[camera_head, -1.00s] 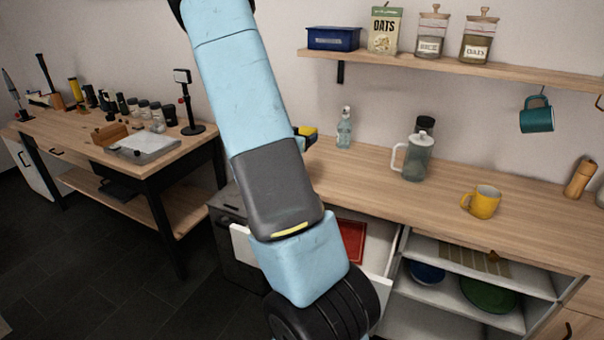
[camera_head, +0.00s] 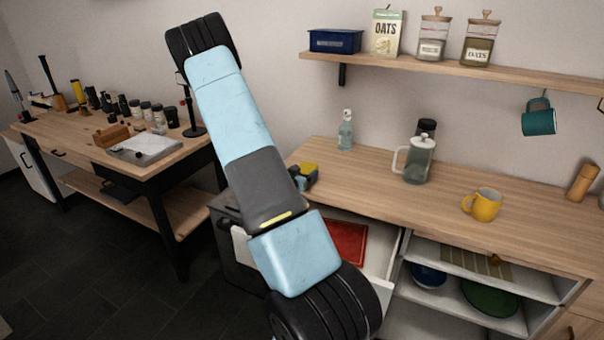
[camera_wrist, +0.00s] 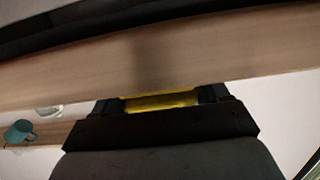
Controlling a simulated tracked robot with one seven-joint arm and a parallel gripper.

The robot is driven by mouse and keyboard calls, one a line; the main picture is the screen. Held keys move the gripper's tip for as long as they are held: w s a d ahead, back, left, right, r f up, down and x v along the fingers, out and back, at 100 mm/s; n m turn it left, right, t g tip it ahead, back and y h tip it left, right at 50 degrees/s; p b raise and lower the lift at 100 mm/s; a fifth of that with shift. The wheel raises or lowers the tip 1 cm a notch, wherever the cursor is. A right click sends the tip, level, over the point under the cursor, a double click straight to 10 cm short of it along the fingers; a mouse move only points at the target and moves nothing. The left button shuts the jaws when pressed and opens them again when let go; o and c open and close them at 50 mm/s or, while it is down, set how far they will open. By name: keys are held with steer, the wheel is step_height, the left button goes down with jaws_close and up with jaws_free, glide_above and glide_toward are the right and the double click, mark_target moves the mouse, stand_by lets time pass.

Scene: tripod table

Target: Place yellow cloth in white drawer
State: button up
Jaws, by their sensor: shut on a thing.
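My gripper (camera_head: 304,177) shows past the right edge of my arm, at the left end of the wooden counter. It is shut on the yellow cloth (camera_head: 310,168). In the wrist view the yellow cloth (camera_wrist: 160,102) spans the gap between the two dark fingers of my gripper (camera_wrist: 162,95). The white drawer (camera_head: 378,252) is pulled open below the counter, to the lower right of my gripper. My arm hides much of the drawer's left part and front. A red folded item (camera_head: 348,243) lies inside it.
The counter (camera_head: 370,182) carries a spray bottle (camera_head: 345,130), a glass pitcher (camera_head: 418,160) and a yellow mug (camera_head: 484,204). Open shelves (camera_head: 440,290) with dishes stand right of the drawer. A shelf (camera_head: 450,67) with jars runs above. A workbench (camera_head: 70,140) stands at left.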

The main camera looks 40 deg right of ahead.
mark_target(308, 165)
steer(key=x, duration=0.4)
steer(key=shift+r, duration=0.35)
steer(key=shift+f, duration=0.45)
steer(key=shift+f, duration=0.15)
steer(key=o, duration=1.1)
